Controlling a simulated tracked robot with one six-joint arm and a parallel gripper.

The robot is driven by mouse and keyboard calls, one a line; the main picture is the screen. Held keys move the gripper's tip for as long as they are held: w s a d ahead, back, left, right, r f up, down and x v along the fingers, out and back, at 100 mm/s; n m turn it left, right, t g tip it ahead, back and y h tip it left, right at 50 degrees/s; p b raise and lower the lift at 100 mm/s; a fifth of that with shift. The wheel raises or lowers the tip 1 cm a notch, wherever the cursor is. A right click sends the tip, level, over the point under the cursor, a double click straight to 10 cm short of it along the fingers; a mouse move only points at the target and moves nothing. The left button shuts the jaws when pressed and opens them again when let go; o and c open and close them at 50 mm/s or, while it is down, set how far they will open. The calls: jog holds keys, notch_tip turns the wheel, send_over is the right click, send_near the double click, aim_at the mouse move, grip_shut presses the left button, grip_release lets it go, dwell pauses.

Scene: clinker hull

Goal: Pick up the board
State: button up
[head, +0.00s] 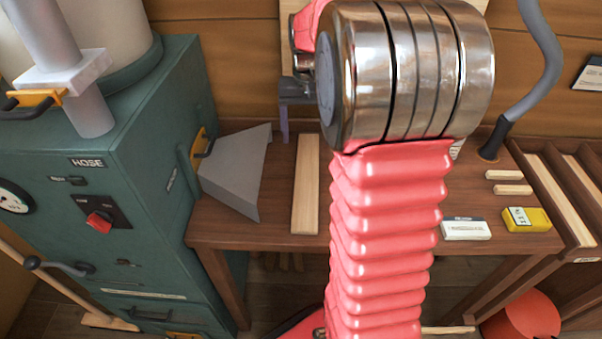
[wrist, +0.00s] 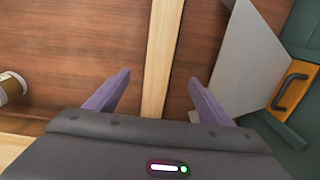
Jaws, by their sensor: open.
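The board is a pale, narrow wooden plank (head: 305,185) lying flat on the brown bench, just left of my red arm in the head view. In the wrist view the board (wrist: 157,55) runs from the top edge down toward my gripper, passing between the fingers. My gripper (wrist: 160,76) is open, with one purple finger on each side of the board and a clear gap to both. In the head view only a bit of my gripper (head: 284,122) shows, beyond the far end of the board; my arm hides the rest.
A grey sheet-metal hood (head: 238,172) on the teal machine (head: 150,150) stands left of the board; the hood (wrist: 248,60) is at right in the wrist view. A yellow box (head: 526,219) and white box (head: 465,229) sit on the right. A can (wrist: 12,87) stands at wrist-view left.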

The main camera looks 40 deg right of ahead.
jog(key=shift+d+f, duration=0.15)
send_over(307, 174)
jog(key=f, duration=0.8)
jog(key=shift+s+a+f, duration=0.15)
jog(key=shift+a+f, duration=0.05)
jog(key=shift+d+f, duration=0.1)
jog(key=shift+f, duration=2.55)
jog(key=shift+c, duration=0.6)
jog(key=c, duration=1.2)
jog(key=shift+o, duration=0.2)
jog(key=shift+r, duration=0.15)
notch_tip(307, 174, up, 10)
